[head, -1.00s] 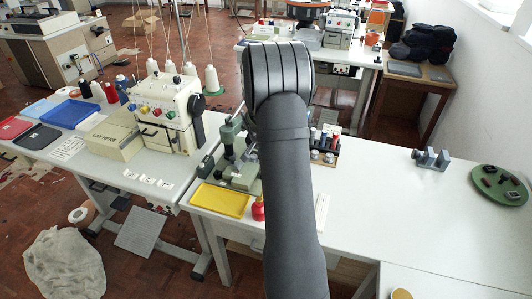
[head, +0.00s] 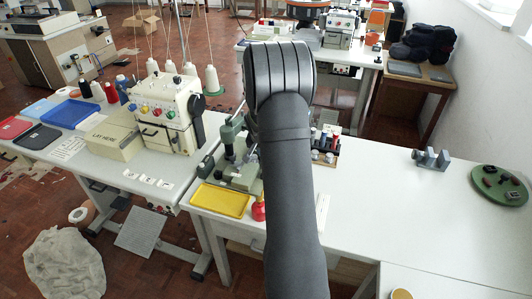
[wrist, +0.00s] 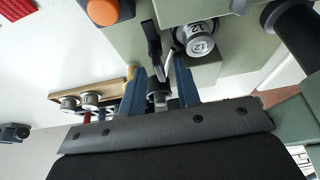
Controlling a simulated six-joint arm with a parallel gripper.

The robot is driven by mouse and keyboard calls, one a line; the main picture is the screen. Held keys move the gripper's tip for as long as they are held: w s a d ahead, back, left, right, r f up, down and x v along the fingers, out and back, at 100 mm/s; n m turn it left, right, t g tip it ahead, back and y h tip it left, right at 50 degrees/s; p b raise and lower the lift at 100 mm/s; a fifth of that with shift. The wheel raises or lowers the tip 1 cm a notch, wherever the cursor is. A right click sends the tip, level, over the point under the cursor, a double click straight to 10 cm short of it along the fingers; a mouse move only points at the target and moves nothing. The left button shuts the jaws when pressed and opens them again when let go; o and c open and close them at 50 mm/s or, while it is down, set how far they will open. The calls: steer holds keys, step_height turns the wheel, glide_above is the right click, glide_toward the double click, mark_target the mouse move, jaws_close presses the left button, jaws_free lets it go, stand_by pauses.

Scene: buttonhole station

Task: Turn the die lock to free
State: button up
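In the wrist view the two blue fingers of my gripper (wrist: 160,72) stand apart, with a gap between them. A black lever (wrist: 152,38), which looks like the die lock, hangs from the green press body (wrist: 125,38) just beyond the fingertips. Its lower end lies near the gap between the fingers; I cannot tell whether they touch it. A silver die marked 12 (wrist: 198,42) sits to the right of the lever. In the head view the green press (head: 232,140) stands left of my arm, which hides my gripper and the lever.
An orange knob (wrist: 103,10) and a wooden rack with silver dies (wrist: 90,98) are left of the fingers. In the head view, a yellow tray (head: 220,200) lies before the press. A grey clamp (head: 432,158) and a green round tray (head: 500,185) are at right; the table between is clear.

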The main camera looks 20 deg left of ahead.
steer(key=v, duration=1.7)
steer(key=shift+s+r, duration=0.15)
steer(key=x, duration=1.7)
steer(key=shift+f, duration=0.2)
steer(key=shift+r, duration=0.1)
